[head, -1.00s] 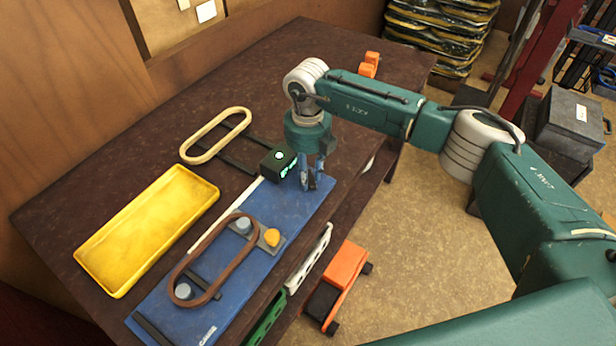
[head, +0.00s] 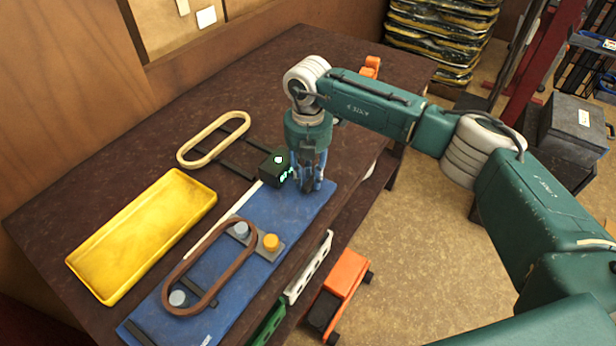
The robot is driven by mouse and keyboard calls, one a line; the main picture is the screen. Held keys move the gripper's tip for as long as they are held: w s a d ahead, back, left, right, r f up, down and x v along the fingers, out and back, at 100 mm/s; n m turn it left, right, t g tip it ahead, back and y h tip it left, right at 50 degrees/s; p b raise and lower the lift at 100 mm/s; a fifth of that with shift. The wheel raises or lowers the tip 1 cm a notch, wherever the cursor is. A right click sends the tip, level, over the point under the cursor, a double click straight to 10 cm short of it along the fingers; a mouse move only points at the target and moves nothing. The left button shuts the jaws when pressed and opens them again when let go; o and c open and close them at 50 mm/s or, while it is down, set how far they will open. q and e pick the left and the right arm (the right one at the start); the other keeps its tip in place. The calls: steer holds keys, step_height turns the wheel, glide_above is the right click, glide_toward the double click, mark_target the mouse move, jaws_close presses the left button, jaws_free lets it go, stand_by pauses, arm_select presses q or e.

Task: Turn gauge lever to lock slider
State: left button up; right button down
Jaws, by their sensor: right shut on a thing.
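The blue gauge board (head: 240,222) lies along the table's right side. A brown belt loop (head: 197,255) runs around grey pegs on it. A yellow-orange knob (head: 271,242) sits on a grey plate beside the loop. A small black box with a green display (head: 274,168) stands at the board's far end. My right gripper (head: 309,188) points down just right of this box, low over the board, shut on the gauge lever. Its fingers hide most of the lever, so its angle cannot be told. My left gripper is out of view.
A yellow tray (head: 186,239) lies left of the board. A cream loop (head: 214,140) lies on dark bars behind it. Orange parts (head: 371,66) are at the table's far end. The table's far middle is clear.

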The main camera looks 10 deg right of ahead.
mark_target(308, 180)
steer(key=shift+m, duration=0.3)
steer(key=c, duration=1.4)
jaws_free()
steer(key=shift+r, duration=0.15)
step_height(308, 180, up, 12)
steer(key=shift+f, duration=0.1)
